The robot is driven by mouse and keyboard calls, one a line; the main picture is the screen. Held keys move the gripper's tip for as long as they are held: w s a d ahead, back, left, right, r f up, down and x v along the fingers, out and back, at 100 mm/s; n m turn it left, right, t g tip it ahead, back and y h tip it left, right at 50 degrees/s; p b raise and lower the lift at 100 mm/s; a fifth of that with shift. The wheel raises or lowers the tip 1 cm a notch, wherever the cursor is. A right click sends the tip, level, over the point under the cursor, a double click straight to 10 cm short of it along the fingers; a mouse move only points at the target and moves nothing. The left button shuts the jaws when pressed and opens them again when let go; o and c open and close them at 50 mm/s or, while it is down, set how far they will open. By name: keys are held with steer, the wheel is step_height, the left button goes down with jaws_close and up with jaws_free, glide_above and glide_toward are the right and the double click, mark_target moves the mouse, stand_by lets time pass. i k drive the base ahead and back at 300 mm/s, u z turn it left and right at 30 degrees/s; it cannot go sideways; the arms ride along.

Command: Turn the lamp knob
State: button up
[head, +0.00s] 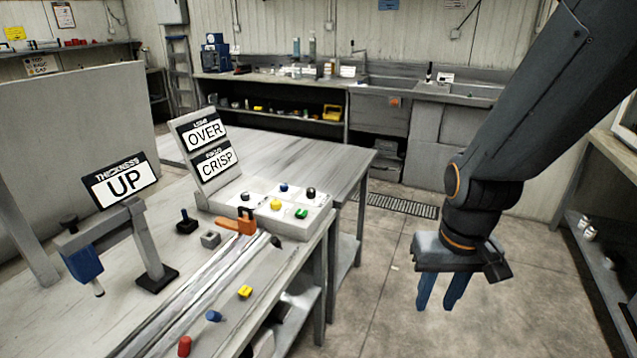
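A light grey control box (322,211) sits near the far right corner of the workbench. Its sloped top carries several small knobs: a black knob (310,193), a blue knob (283,187), a yellow knob (276,205) and a green knob (301,213). Behind it, an upright panel carries a sign reading OVER (205,132) and one reading CRISP (217,160). The small heading above OVER seems to read LAMP. I cannot tell which knob is the lamp's. My gripper (438,306) points down over the floor, right of the bench and apart from the box. Its blue fingers are apart and empty.
The workbench (120,338) also holds a sign reading UP (125,182), a clamp stand (148,245), long rails with an orange clamp (237,222) and small coloured pieces. A shelf (606,265) stands at right. The floor between is clear.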

mark_target(276, 204)
steer(key=z, duration=0.15)
steer(key=i, duration=1.35)
steer(key=u, duration=1)
steer(key=i, duration=0.35)
steer(key=u, duration=0.3)
